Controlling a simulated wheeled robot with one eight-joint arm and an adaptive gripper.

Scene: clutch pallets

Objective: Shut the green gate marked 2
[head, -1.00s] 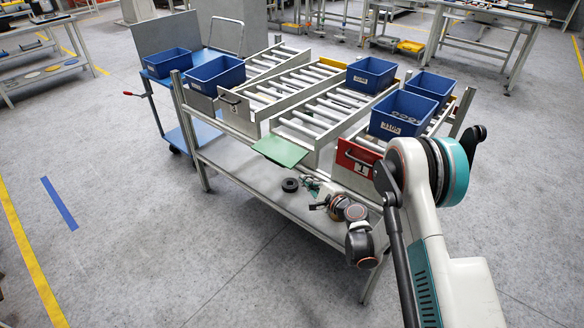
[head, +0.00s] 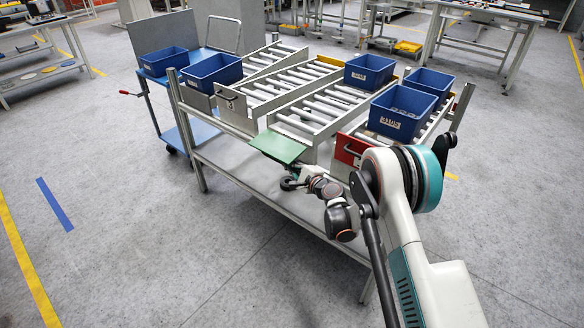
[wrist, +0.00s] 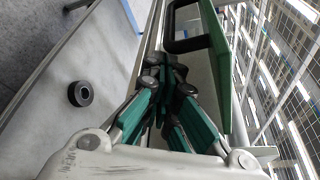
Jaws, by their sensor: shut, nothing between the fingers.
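The green gate (head: 278,147) is folded down flat, sticking out from the front end of the middle roller lane; its number does not show. In the wrist view the gate's green panel (wrist: 216,70) is along the right, with a black handle (wrist: 185,42) on its face. My gripper (head: 296,173) is below the gate, near its front right side, and partly hidden by my own wrist. In the wrist view my gripper (wrist: 165,72) has its teal fingers shut and empty, close beside the panel. I cannot tell whether they touch it.
A black ring (wrist: 80,93) lies on the rack's lower shelf (head: 235,165). The red gate (head: 350,150) is right of the green one, and a grey gate (head: 232,108) marked 3 stands upright to the left. Blue bins (head: 402,113) sit on the lanes.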

